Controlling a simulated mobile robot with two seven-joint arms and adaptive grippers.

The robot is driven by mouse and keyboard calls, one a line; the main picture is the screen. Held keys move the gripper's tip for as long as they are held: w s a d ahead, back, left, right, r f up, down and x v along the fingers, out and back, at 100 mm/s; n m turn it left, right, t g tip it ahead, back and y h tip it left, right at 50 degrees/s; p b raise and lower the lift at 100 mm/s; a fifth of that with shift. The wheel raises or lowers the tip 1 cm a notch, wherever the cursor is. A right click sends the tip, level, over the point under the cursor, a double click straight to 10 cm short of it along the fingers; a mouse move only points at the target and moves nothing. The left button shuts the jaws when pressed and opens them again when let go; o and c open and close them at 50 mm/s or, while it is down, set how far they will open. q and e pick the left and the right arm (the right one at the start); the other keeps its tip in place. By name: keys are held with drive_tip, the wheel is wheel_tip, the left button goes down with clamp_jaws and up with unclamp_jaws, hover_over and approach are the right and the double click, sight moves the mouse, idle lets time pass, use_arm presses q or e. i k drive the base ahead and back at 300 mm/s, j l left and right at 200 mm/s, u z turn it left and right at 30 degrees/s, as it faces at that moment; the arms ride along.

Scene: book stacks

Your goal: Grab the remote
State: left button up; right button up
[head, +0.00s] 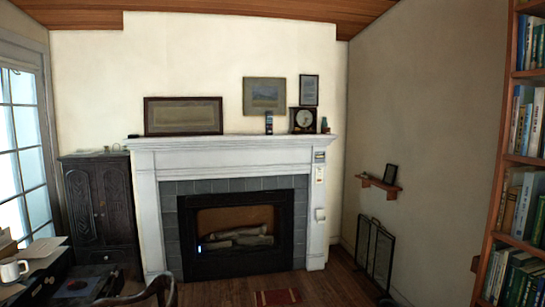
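A slim, dark upright object (269,122) stands on the white mantel (230,142) left of the clock; it looks like a remote, but it is too small to be sure. A small flat black item (133,136) lies at the mantel's left end; I cannot tell what it is. Neither of my grippers shows in the head view.
The fireplace (240,235) is below the mantel, with a clock (303,120) above. A dark cabinet (100,210) and a desk with a white mug (12,270) are at left. A bookshelf (515,150) stands at right. Wooden floor (335,285) is open before the hearth, around a small red rug (277,298).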

sight(269, 117)
drive_tip(key=i+u, duration=0.15)
drive_tip(key=i, duration=4.3)
